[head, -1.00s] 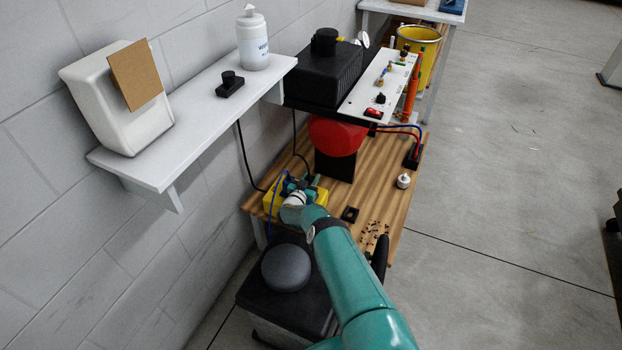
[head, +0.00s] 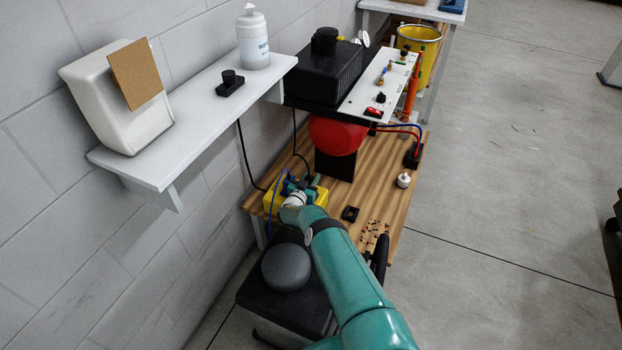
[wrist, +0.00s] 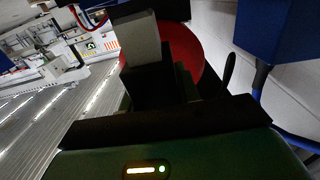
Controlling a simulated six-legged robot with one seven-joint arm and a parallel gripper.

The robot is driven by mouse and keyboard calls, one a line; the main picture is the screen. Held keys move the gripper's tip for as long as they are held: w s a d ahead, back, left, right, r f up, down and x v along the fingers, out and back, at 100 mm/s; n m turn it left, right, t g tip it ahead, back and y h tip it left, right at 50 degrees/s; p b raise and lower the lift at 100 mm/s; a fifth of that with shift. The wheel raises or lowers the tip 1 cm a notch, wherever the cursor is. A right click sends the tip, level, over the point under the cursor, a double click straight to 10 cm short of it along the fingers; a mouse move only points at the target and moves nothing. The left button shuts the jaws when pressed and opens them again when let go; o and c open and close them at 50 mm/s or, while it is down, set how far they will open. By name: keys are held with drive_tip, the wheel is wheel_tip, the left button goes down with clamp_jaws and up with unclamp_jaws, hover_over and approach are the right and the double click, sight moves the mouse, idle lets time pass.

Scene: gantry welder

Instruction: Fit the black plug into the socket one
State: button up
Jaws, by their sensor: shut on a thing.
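A yellow box (head: 320,197) stands at the near left of the wooden bench. My gripper (head: 301,187) is over it, low at its top, mostly hidden behind my wrist in the head view. In the wrist view my gripper (wrist: 150,70) is shut on a dark block, which I take to be the black plug (wrist: 152,88); a black cable loop curves up beside it. A blue block (wrist: 265,30) with a blue cable is close by at the upper right. I cannot tell socket one apart, nor whether the plug touches it.
A red ball-like thing (head: 337,135) on a black stand is just behind the box. A white shelf (head: 190,125) juts from the wall at left. A stool with a grey dome (head: 286,267) stands in front. A small black square (head: 350,214) lies on the bench.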

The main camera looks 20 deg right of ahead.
drive_tip(key=o, duration=1.2)
